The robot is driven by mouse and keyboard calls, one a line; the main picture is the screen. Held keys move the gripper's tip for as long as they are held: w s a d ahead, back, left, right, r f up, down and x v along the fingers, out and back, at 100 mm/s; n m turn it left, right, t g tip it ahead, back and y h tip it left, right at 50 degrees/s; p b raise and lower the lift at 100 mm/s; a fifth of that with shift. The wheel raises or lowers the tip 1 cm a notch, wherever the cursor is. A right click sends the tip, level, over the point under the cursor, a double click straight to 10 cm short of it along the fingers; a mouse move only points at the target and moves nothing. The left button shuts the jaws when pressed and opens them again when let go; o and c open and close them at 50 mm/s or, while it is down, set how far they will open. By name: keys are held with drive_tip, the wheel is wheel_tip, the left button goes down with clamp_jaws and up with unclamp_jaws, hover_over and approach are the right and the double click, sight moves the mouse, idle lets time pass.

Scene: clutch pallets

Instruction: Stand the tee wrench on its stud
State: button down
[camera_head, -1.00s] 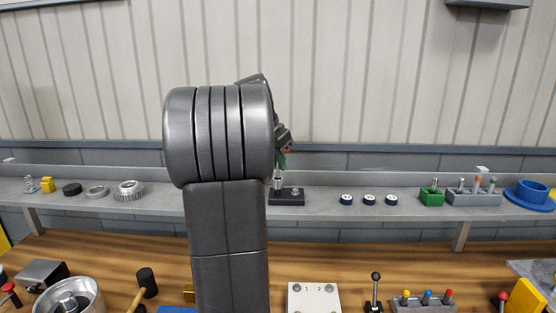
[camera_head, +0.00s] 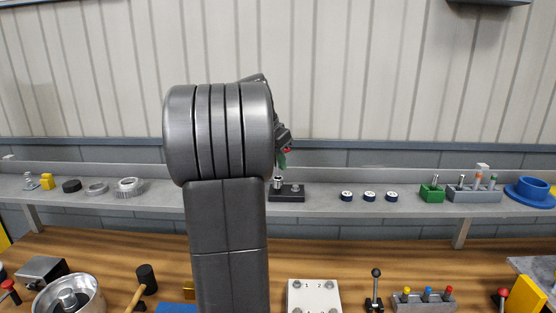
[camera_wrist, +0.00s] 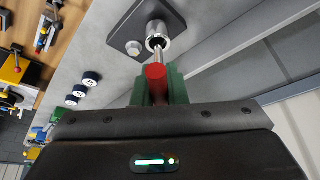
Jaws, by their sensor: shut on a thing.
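The tee wrench (camera_wrist: 156,76) has a red handle and a thin metal shaft. My gripper (camera_wrist: 154,88) is shut on the red handle with its green fingers. In the wrist view the shaft runs from the fingers to a silver hollow collar (camera_wrist: 158,37) at the dark base plate (camera_wrist: 174,13). I cannot tell whether the shaft is inside the collar or only in line with it. In the head view the dark base (camera_head: 288,196) stands on the shelf, below the green fingertips (camera_head: 282,161). My arm hides most of the gripper and wrench there.
A small bolt (camera_head: 295,187) rises from the same base. Blue-rimmed white discs (camera_head: 369,196), a green block (camera_head: 431,193) and a grey holder (camera_head: 473,194) stand farther right on the shelf (camera_head: 325,200). A ribbed metal ring (camera_head: 130,187) lies left. The wooden bench in front holds several items.

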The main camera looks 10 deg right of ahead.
drive_tip(key=shift+f, duration=0.45)
idle(0.3)
drive_tip(key=c, duration=1)
unclamp_jaws()
drive_tip(key=shift+o, duration=0.2)
wheel_tip(320, 180, up, 5)
drive_tip(key=p, duration=0.4)
drive_tip(key=shift+r, duration=1)
